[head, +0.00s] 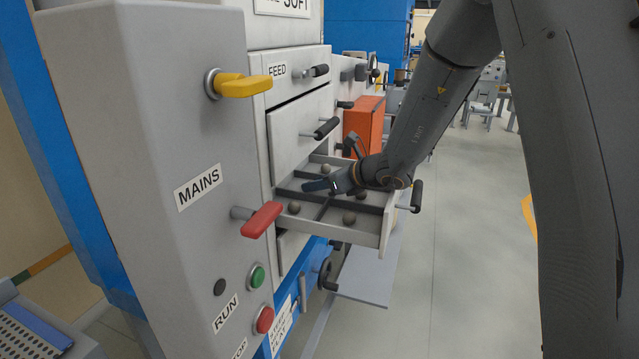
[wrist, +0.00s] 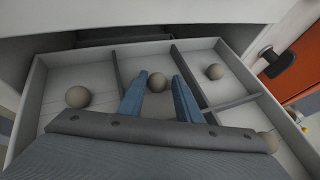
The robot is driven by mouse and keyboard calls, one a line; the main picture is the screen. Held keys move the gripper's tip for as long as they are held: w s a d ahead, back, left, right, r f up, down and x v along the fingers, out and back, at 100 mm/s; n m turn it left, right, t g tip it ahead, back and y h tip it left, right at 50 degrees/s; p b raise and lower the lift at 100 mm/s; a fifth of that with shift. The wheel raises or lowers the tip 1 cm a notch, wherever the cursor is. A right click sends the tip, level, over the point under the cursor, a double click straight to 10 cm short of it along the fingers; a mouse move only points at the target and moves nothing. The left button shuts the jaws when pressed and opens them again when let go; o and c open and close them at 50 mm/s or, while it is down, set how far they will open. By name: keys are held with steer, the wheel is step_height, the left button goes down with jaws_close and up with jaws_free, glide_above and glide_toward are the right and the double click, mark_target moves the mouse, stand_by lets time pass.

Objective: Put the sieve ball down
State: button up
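A round grey-brown ball (wrist: 157,82), likely the sieve ball, sits between my two blue fingers in the wrist view, in the middle back compartment of a pulled-out divided drawer (head: 363,238). My gripper (wrist: 159,80) reaches down into this drawer with its fingers apart. A narrow gap shows between the ball and the right finger; contact on the left is unclear. In the head view my gripper (head: 322,187) is low over the tray and hides this ball. Similar balls lie in other compartments: one at left (wrist: 78,97), one at back right (wrist: 214,71).
Thin dividers (wrist: 190,72) and drawer walls surround the fingers. A closed drawer front (head: 300,128) rises behind, and an orange box (head: 364,124) stands just beyond. Yellow (head: 245,86) and red (head: 262,219) handles project nearer. Open floor (head: 470,240) lies to the right.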

steer(key=shift+s+p, duration=0.5)
steer(key=shift+p, duration=0.05)
steer(key=b+v, duration=0.1)
steer(key=v, duration=0.2)
steer(key=b+v, duration=0.1)
steer(key=v, duration=0.2)
steer(key=shift+w+d+r, duration=0.15)
steer(key=shift+d+r, duration=0.1)
steer(key=shift+s+d+r, duration=0.25)
steer(key=shift+r, duration=0.05)
